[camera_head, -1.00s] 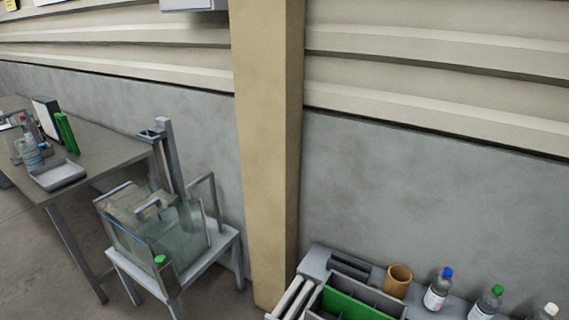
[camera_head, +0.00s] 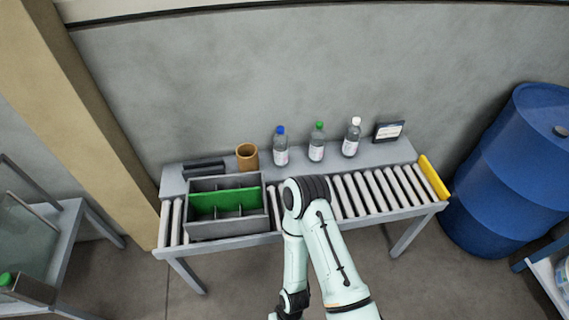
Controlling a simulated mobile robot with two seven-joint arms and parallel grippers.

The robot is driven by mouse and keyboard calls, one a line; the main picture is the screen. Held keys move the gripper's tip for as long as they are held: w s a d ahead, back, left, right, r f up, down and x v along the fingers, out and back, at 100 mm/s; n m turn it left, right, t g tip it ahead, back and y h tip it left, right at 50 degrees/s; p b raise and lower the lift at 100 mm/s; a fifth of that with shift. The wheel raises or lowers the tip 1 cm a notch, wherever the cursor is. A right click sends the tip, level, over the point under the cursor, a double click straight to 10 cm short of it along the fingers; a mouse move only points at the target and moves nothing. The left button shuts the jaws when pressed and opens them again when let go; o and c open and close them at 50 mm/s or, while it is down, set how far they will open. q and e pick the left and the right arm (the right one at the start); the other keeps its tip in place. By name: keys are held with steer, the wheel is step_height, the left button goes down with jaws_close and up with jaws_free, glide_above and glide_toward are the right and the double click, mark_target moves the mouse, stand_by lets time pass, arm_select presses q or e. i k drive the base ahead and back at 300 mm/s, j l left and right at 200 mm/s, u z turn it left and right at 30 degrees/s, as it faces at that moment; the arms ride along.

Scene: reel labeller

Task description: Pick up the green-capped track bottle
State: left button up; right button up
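The green-capped bottle (camera_head: 317,147) stands upright on the grey ledge behind the roller conveyor. It is clear with a white label. A blue-capped bottle (camera_head: 281,148) stands to its left and a white-capped bottle (camera_head: 351,139) to its right, both apart from it. Another green cap (camera_head: 7,279) shows at the lower left edge, beside the glass tank. My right arm, bent with its elbow up, is in front of the conveyor; its wrist points down and its fingers cannot be seen at the bottom edge. My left gripper is not in view.
A divided grey crate with a green insert (camera_head: 227,226) sits on the left of the roller conveyor (camera_head: 375,192). A brown cup (camera_head: 247,157) and a dark framed sign (camera_head: 388,131) stand on the ledge. A blue drum (camera_head: 508,180) is at the right. The right-hand rollers are clear.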

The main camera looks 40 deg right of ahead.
mark_target(318, 142)
steer(key=z, duration=1.75)
steer(key=i+l+u, duration=0.2)
steer(key=i+l, duration=0.25)
steer(key=l, duration=0.2)
steer(key=i+l, duration=0.2)
steer(key=l, duration=0.15)
steer(key=i+l+u, duration=0.15)
steer(key=i+l, duration=0.05)
steer(key=l, duration=0.1)
